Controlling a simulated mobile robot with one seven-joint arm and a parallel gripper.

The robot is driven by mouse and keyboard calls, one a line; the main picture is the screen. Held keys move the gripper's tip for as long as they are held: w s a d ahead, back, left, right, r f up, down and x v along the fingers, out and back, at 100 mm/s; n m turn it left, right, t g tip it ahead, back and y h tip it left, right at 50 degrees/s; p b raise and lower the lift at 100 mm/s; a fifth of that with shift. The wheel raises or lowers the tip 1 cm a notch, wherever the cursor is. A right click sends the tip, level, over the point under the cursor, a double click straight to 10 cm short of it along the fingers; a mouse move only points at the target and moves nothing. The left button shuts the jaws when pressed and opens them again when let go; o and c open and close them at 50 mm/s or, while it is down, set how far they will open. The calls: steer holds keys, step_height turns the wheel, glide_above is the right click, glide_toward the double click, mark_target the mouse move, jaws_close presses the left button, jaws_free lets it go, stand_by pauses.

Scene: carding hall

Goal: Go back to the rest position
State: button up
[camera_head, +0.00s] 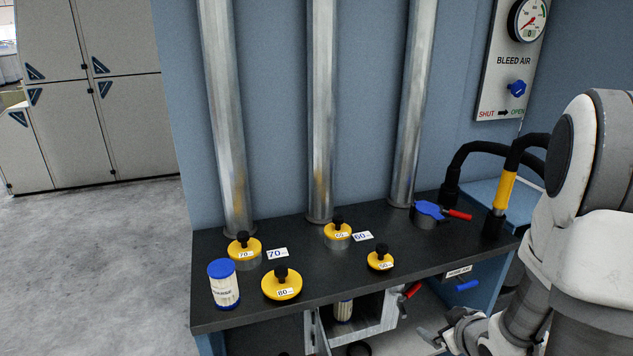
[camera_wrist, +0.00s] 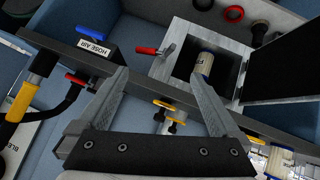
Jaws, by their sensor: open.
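My gripper (camera_head: 440,336) is at the lower right of the head view, in front of the bench and below its top. In the wrist view its two fingers (camera_wrist: 159,78) are spread apart with nothing between them. An open metal box (camera_head: 372,318) under the bench's front edge holds a pale filter cartridge (camera_head: 343,310). The box (camera_wrist: 180,70) and cartridge (camera_wrist: 203,66) also show in the wrist view, beyond the fingers.
A yellow-gripped hose (camera_head: 505,190) stands at right. Floor at left is clear.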

steer(key=s+a+r+m+g+h+p, duration=0.1)
steer(key=s+r+m, duration=0.1)
steer(key=r, duration=0.6)
steer(key=s+a+r+m+g+h+p, duration=0.1)
steer(key=s+r+h+p, duration=0.1)
steer(key=r, duration=0.7)
steer(key=s+a+r+m+g+y+p, duration=0.1)
steer(key=s+a+r, duration=0.3)
steer(key=s, duration=0.3)
steer(key=s+a+r+m+g+y+p, duration=0.1)
steer(key=s+a+r, duration=0.4)
steer(key=s+a, duration=0.1)
steer(key=shift+s+r+y, duration=0.25)
steer(key=shift+s+y, duration=0.05)
steer(key=shift+s, duration=0.55)
